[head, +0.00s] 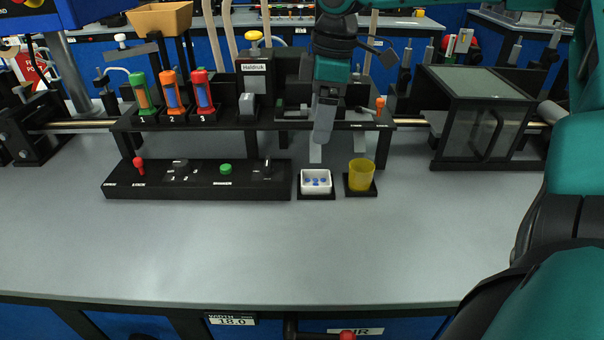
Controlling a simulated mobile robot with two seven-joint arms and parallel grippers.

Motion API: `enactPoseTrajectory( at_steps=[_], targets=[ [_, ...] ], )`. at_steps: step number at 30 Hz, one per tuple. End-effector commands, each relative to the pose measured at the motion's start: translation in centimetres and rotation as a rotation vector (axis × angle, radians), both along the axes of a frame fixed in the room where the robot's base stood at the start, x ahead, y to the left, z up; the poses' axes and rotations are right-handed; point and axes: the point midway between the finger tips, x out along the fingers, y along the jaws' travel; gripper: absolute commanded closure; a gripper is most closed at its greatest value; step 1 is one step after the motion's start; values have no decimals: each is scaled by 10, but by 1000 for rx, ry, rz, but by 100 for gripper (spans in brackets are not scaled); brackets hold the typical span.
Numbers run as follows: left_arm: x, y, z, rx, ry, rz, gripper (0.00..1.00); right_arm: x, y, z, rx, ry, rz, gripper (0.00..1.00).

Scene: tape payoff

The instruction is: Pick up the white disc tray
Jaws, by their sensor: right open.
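The white disc tray (316,189) is a small square white tray with several blue discs in it. It sits on a black pad (316,197) on the grey bench, just right of the black control panel. My right gripper (317,150) points down and shows just above and behind the tray in the head view, apart from it. It is open, with nothing seen between its fingers. The fingers overlap in this view, so the gap between them is hard to see. My left gripper is not in view.
A yellow cup (362,176) stands on its own black pad close to the tray's right. The control panel (225,187) with knobs is close on the left. A raised black rack (222,122) stands behind. The bench front (300,245) is clear.

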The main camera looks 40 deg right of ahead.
Motion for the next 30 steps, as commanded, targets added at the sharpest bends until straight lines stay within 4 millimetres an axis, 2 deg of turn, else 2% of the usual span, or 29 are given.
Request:
enactPoseTrajectory(
  at_steps=[9, 17, 25, 30],
  targets=[
    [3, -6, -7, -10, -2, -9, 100, 3, 5, -59, -1, 6, 0, 11],
    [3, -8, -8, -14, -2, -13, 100, 4, 5, -80, 0, 3, 0, 11],
    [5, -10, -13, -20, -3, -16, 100, 1, 3, -119, -1, 5, -1, 11],
    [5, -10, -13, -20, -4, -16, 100, 2, 4, -126, 0, 1, -1, 11]
  ],
)
